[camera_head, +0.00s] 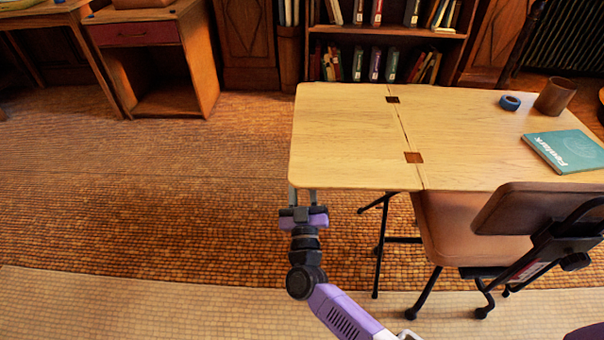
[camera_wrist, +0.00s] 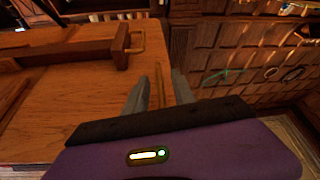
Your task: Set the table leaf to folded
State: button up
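The wooden table leaf (camera_head: 340,135) is the left part of the table top and lies level with the fixed part (camera_head: 465,135). In the wrist view, a broad wooden face, seemingly the leaf's underside (camera_wrist: 60,115), carries a dark beam and a metal bracket (camera_wrist: 137,40). The gripper fingers (camera_wrist: 160,88) stand apart around a thin wooden edge, with gaps showing beside it.
A teal book (camera_head: 566,151), a blue tape roll (camera_head: 510,102) and a brown cup (camera_head: 555,96) are on the fixed part. A chair (camera_head: 520,215) stands at the near right. A bookcase (camera_head: 385,32) is behind. The floor left of the leaf is clear.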

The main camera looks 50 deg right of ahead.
jog(key=shift+x, duration=0.8)
grip_shut()
dwell(0.9)
